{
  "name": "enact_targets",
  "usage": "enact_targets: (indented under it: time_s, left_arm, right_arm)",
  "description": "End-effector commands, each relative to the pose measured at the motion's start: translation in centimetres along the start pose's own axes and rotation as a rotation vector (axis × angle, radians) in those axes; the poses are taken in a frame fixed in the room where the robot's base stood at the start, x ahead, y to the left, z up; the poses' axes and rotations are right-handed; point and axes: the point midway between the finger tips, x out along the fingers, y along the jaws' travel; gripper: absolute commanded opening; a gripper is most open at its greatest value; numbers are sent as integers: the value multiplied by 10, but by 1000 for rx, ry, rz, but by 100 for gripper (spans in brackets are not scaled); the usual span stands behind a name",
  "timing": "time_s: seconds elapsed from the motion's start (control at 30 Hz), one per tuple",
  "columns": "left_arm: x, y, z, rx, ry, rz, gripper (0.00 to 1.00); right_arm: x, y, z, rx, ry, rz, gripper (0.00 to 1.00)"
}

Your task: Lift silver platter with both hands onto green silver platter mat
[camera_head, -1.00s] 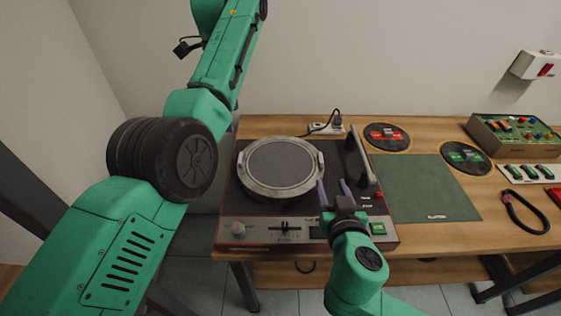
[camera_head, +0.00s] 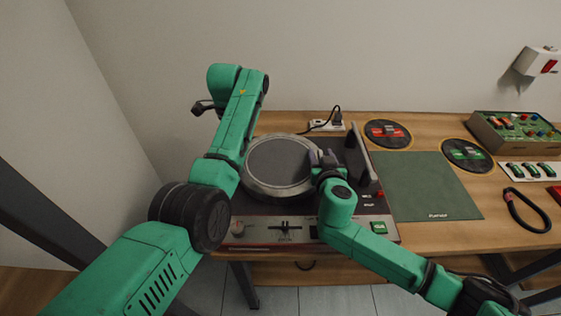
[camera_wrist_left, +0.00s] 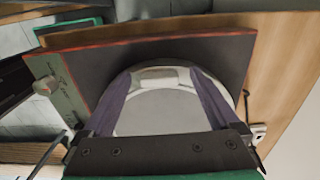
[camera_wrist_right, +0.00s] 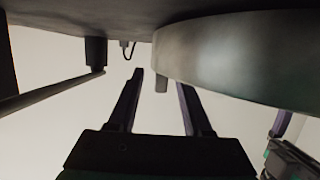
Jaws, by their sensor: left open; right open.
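The round silver platter (camera_head: 279,165) sits on the dark turntable (camera_head: 300,222) at the middle left of the table. The flat green mat (camera_head: 425,187) lies bare to the right of the turntable. My right gripper (camera_head: 322,157) is open at the platter's right edge. In the right wrist view a small tab of the platter (camera_wrist_right: 240,55) shows between the open fingers (camera_wrist_right: 160,80). My left gripper is hidden behind its own arm in the head view.
The tonearm (camera_head: 362,155) stands right of the platter. A red-labelled disc (camera_head: 387,133) and a green-labelled disc (camera_head: 466,155) lie behind and beside the mat. A socket with a cable (camera_head: 328,125) is at the back. A circuit box (camera_head: 515,133) and black cable loop (camera_head: 527,210) are at right.

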Motion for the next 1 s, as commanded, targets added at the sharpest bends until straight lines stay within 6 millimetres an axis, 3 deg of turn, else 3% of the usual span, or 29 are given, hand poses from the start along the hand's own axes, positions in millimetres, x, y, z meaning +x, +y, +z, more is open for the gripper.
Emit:
enact_targets:
  time_s: [0.17,0.3,0.4,0.43,1.0]
  left_arm:
    - [0,0,0,0,0,1,95]
    - [0,0,0,0,0,1,45]
    - [0,0,0,0,0,1,7]
    - [0,0,0,0,0,1,0]
    - [0,0,0,-1,0,1,0]
  right_arm:
    - [0,0,0,0,0,0,50]
    - [0,0,0,0,-1,0,0]
    - [0,0,0,0,-1,0,0]
    - [0,0,0,0,-1,0,0]
    - [0,0,1,-1,-1,1,0]
